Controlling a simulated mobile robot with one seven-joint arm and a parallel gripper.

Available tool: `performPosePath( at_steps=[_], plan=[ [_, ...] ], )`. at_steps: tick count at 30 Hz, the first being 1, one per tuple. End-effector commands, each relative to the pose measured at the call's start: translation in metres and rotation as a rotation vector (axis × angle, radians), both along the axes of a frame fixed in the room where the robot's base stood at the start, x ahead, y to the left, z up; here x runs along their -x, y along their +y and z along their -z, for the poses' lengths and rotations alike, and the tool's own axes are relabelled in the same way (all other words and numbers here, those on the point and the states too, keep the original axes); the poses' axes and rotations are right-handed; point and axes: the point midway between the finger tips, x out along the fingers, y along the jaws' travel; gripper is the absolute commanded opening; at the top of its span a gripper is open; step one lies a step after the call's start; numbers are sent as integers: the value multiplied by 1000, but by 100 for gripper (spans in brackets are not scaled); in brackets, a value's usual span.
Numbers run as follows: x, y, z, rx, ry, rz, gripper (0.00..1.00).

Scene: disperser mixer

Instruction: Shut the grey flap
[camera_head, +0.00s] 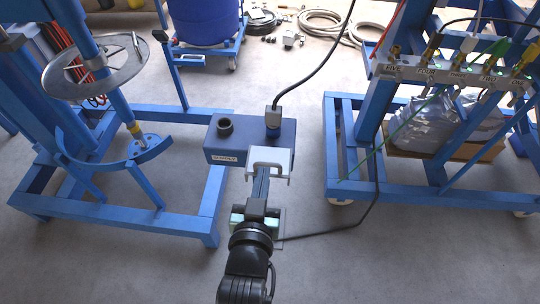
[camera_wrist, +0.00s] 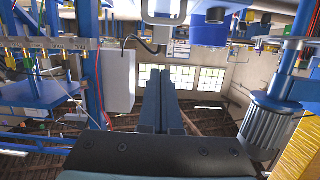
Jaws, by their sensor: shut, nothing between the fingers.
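The grey flap (camera_head: 270,158) sits at the near edge of the blue box (camera_head: 228,151), below the black plug (camera_head: 274,114) in the head view. It stands out toward me, away from the box's top. It also shows at the top of the wrist view (camera_wrist: 165,15). My gripper (camera_head: 262,172) is shut and empty, with its long fingers pointing at the flap. The fingertips overlap the flap's near edge in the head view. In the wrist view the fingertips (camera_wrist: 165,70) appear just below the flap. I cannot tell whether they touch it.
A dark round socket (camera_head: 225,126) stands on the box, left of the plug. A black cable runs up from the plug. A blue frame with a metal disc (camera_head: 95,67) stands left, and a blue cart with valves (camera_head: 455,72) right.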

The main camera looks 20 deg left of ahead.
Motion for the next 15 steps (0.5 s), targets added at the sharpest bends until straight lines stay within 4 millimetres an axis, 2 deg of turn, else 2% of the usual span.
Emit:
performPosePath(
  at_steps=[15],
  plan=[
    [-82,22,18,1,-3,1,0]
  ],
)
